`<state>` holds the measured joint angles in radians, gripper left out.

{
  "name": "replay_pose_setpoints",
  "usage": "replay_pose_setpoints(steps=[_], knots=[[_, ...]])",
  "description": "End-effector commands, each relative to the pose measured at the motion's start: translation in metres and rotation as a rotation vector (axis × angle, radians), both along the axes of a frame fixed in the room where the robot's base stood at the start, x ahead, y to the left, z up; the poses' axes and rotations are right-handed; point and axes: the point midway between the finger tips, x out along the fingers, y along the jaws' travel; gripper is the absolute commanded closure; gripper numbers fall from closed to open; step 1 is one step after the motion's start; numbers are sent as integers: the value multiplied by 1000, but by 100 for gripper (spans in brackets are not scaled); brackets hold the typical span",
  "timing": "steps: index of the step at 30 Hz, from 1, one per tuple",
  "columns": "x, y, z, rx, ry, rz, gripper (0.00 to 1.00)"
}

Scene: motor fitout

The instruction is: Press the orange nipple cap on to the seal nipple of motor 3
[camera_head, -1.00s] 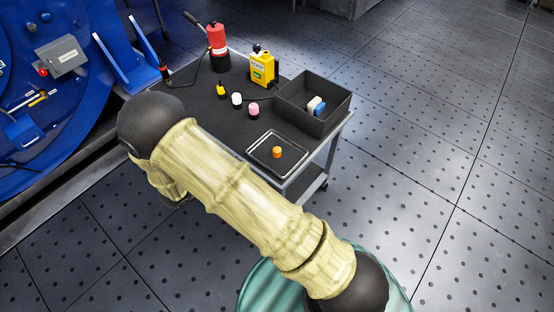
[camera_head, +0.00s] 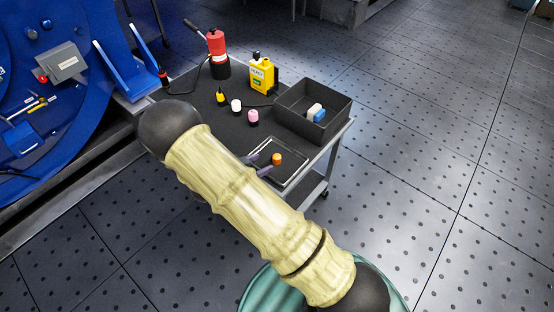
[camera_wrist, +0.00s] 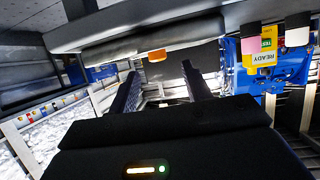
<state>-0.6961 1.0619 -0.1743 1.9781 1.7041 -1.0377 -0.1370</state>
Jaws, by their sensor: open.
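The orange nipple cap (camera_head: 277,159) stands in the shallow metal tray (camera_head: 300,173) at the cart's near right corner. My gripper (camera_head: 259,164) is open at the tray's left side, with its fingertips just left of the cap. In the wrist view, the cap (camera_wrist: 157,55) shows ahead of and between the two open fingers (camera_wrist: 162,82), apart from them. A large blue motor (camera_head: 35,80) stands at the left. I cannot tell its number or make out its seal nipple.
The dark cart (camera_head: 200,88) also carries a red and black bottle (camera_head: 217,52), a yellow box (camera_head: 262,72), and yellow, white (camera_head: 236,105) and pink (camera_head: 253,116) capped items. A dark open bin (camera_head: 330,132) holding a white and blue item stands beside the tray. Open floor lies right.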

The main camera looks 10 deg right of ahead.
Motion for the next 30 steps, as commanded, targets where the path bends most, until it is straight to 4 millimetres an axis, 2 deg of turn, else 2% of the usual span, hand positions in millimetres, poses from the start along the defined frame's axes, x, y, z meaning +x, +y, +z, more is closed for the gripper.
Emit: replay_pose_setpoints(steps=[3,6,18,27,30], knots=[[9,-16,-9,-1,0,-2,51],[13,-22,-11,0,-1,0,51],[15,-26,-13,0,0,-1,51],[31,-61,-29,1,-1,-3,51],[34,-66,-31,0,-1,0,51]])
